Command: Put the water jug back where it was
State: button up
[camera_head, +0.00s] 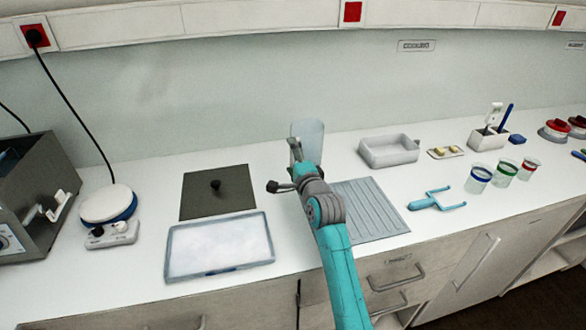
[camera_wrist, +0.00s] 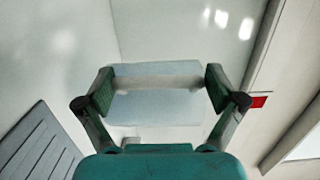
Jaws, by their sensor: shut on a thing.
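The water jug (camera_head: 309,136) is a pale, see-through bluish vessel at the middle of the counter, behind my arm in the head view. It looks upright there. My gripper (camera_head: 293,172) is shut on it. In the wrist view, the two green-padded fingers of my gripper (camera_wrist: 159,88) press on either side of the jug (camera_wrist: 155,107). The jug's lower part is hidden by my gripper and arm, so I cannot tell whether it touches the counter.
A grey ridged mat (camera_head: 367,208) lies right of my arm. A dark plate with a knob (camera_head: 232,197) and a white-filled tray (camera_head: 219,244) lie left. The wall runs behind.

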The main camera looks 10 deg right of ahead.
jog(key=shift+f, duration=2.1)
jog(key=o, duration=1.2)
jog(key=shift+f, duration=0.2)
jog(key=shift+r, duration=0.15)
jog(key=s, duration=0.4)
jog(key=s+d, duration=0.1)
jog(key=s, duration=0.7)
jog(key=shift+d, duration=0.15)
jog(key=shift+s, duration=0.1)
